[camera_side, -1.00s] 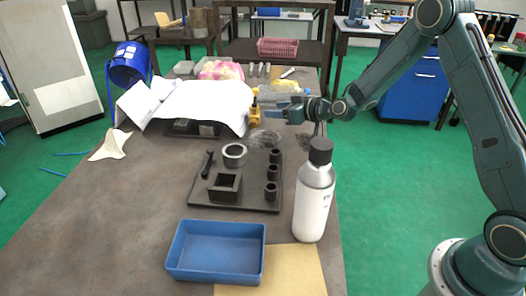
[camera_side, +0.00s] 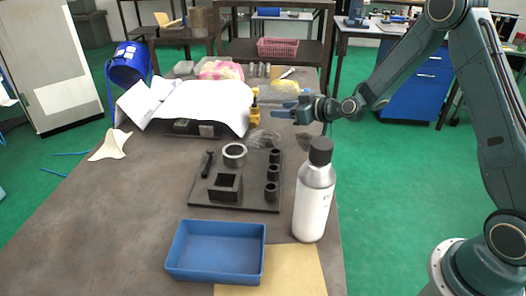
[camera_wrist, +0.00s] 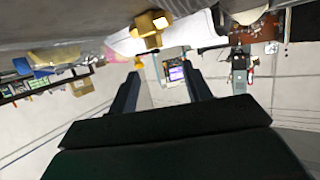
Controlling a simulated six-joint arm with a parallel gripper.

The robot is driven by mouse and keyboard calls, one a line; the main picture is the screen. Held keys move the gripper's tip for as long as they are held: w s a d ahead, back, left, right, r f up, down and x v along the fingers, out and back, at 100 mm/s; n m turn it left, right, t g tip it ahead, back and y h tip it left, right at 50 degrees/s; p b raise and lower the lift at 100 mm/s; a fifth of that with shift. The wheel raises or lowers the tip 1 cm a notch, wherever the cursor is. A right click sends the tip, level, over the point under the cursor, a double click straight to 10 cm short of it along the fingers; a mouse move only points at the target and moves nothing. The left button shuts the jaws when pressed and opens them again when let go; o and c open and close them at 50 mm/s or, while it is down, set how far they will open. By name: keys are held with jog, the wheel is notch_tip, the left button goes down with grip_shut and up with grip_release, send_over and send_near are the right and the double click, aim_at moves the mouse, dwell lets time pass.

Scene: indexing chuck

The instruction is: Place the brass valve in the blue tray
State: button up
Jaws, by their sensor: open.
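The brass valve (camera_side: 255,107) stands on the table beside the white paper, at the far part of the bench. It also shows in the wrist view (camera_wrist: 150,29), near the top edge, beyond my fingertips. My gripper (camera_side: 280,112) is open and empty, just right of the valve and apart from it. In the wrist view my two fingers (camera_wrist: 163,82) are spread with nothing between them. The blue tray (camera_side: 215,256) sits empty at the near edge of the side view, far from my gripper.
A white bottle (camera_side: 314,200) stands right of the tray. A dark fixture plate (camera_side: 240,198) with a square block, a ring and several cylinders lies between valve and tray. Draped white paper (camera_side: 205,100) lies left of the valve. The table's left side is clear.

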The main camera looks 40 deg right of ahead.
jog(key=s+a+r+n+g, duration=0.1)
jog(key=s+a+r+g, duration=0.15)
jog(key=s+r, duration=0.45)
jog(key=s+a+r+g, duration=0.2)
jog(key=s+a+r, duration=0.3)
jog(key=s, duration=0.4)
jog(key=s+d+r+m+g+h, duration=0.1)
jog(key=s+d+m+g, duration=0.1)
jog(key=s, duration=1)
jog(key=s+d+r+m+g+h, duration=0.1)
jog(key=s+d+h, duration=0.1)
jog(key=s, duration=0.9)
jog(key=shift+s+r+m+g, duration=0.2)
jog(key=shift+s+m+g, duration=0.15)
jog(key=shift+m, duration=0.05)
jog(key=shift+o, duration=0.4)
jog(key=shift+s, duration=0.2)
jog(key=shift+o, duration=0.4)
jog(key=shift+w, duration=0.1)
